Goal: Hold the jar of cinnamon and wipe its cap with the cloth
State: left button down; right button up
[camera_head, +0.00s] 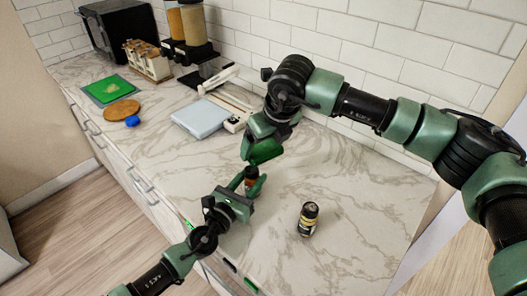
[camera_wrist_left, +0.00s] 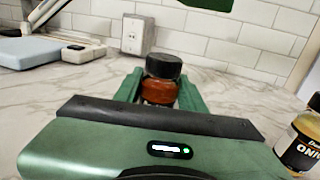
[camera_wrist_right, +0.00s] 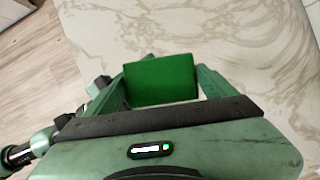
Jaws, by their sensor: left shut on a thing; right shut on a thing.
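The jar (camera_head: 250,182), with reddish-brown contents and a black cap, is between the fingers of my left gripper (camera_head: 248,186). It stands upright in the left wrist view (camera_wrist_left: 160,90), with its black cap (camera_wrist_left: 163,66) free above the fingers; its label is hidden. My right gripper (camera_head: 262,142) is shut on a green cloth (camera_head: 264,152), which also shows flat between the fingers in the right wrist view (camera_wrist_right: 162,80). The cloth is above the jar, apart from the cap. Its lower edge shows at the top of the left wrist view (camera_wrist_left: 208,4).
A black-capped onion jar (camera_head: 308,220) stands on the marble counter (camera_head: 350,200), right of my left gripper. A pale blue scale-like box (camera_head: 200,118) lies behind. Further left are a blue item (camera_head: 132,121), a round board (camera_head: 122,110) and a green board (camera_head: 107,89). A tiled wall runs behind.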

jog(key=shift+r, duration=1.1)
pick_arm(q)
jog(key=c, duration=0.8)
grip_release()
jog(key=shift+o, duration=0.2)
jog(key=v, duration=1.2)
jog(key=shift+s+f, duration=0.1)
jog(key=shift+s, duration=0.05)
pick_arm(e)
jog(key=shift+a+f, duration=0.1)
